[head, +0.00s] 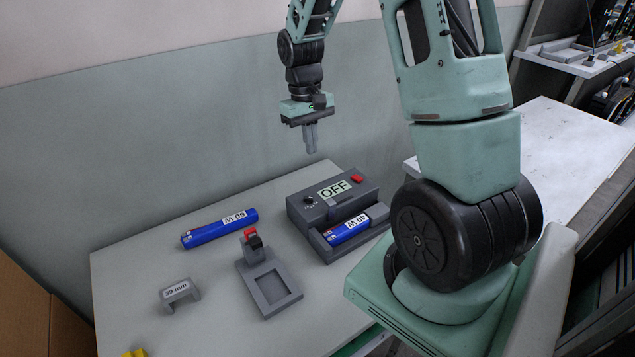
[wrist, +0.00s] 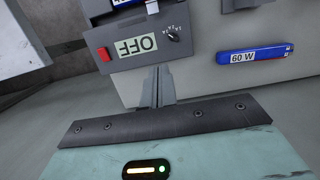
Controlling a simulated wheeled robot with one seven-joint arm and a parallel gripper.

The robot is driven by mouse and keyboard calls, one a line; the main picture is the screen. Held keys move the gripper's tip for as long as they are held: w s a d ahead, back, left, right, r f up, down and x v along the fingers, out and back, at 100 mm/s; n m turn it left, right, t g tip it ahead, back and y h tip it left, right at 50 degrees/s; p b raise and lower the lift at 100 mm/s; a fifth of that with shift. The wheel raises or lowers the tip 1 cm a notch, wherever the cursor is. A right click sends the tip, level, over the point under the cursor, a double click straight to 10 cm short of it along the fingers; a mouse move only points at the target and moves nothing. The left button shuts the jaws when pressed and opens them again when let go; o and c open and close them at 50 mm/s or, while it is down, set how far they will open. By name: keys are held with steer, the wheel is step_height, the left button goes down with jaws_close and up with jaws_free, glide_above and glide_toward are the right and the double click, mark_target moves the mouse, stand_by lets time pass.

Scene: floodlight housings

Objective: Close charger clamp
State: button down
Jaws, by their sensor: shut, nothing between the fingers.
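The charger (head: 310,212) is a grey box with an OFF display, a small dial and a red button; it stands at the table's back right. A blue 60 W battery (head: 348,229) lies in its front bay. I cannot make out a separate clamp on the charger or its state. In the wrist view the charger (wrist: 104,36) is at the upper left, its display upside down. My gripper (head: 311,151) is shut and empty, pointing down above and behind the charger, apart from it. Its closed fingers also show in the wrist view (wrist: 157,70).
Another blue battery (head: 220,229) lies left of the charger. A grey fixture (head: 270,285) with a red and black top piece stands in front, near a grey 39 mm bracket (head: 181,292). A yellow piece (head: 134,353) is at the bottom edge. A white table (head: 565,150) stands right.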

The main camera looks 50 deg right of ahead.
mark_target(330, 210)
steer(key=f, duration=0.3)
steer(key=s+f, duration=0.1)
steer(key=f, duration=0.2)
steer(key=f+p, duration=0.1)
steer(key=f, duration=0.2)
steer(key=shift+s+a+f, duration=0.2)
steer(key=shift+s+a, duration=0.1)
steer(key=shift+s+a+p, duration=0.15)
steer(key=shift+s+p, duration=0.05)
steer(key=shift+s, duration=0.4)
steer(key=shift+s+a+p, duration=0.15)
steer(key=shift+s, duration=0.45)
steer(key=shift+s+a+f, duration=0.15)
steer(key=shift+s, duration=0.55)
